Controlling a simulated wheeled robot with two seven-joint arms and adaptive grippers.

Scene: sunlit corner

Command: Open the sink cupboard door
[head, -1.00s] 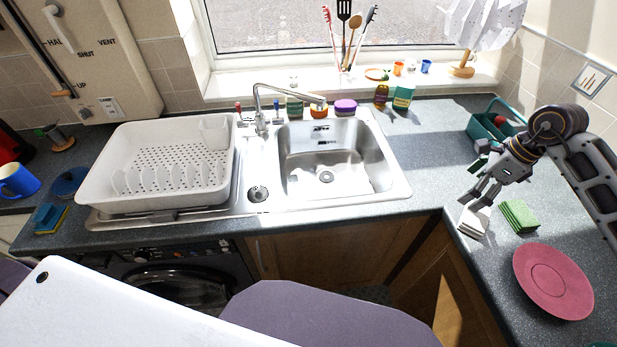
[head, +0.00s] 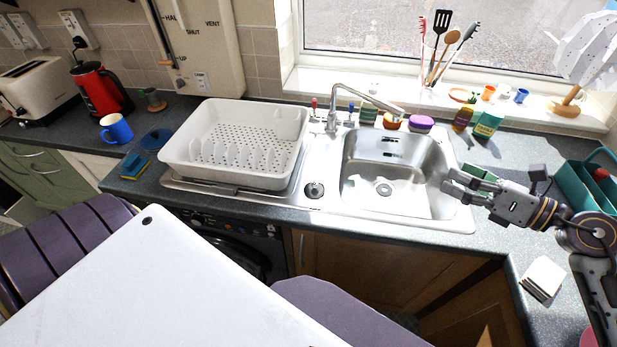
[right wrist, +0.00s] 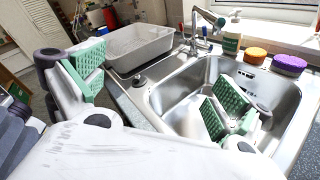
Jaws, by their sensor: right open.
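The sink cupboard door (head: 365,265) is brown wood, under the worktop below the sink, and looks closed. A slim upright handle (head: 302,250) shows near its left edge. My pale body parts hide the lower door. My right gripper (head: 447,182) is open and empty, at the right rim of the steel sink (head: 385,185), above and to the right of the door and apart from it. In the right wrist view its green-padded fingers (right wrist: 158,92) are spread wide, one over the bowl. The door cannot be made out there. My left gripper is out of view.
The worktop edge (head: 405,247) overhangs the door. A washing machine (head: 235,250) stands left of the door. White pads (head: 543,278) and a teal caddy (head: 590,185) lie right.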

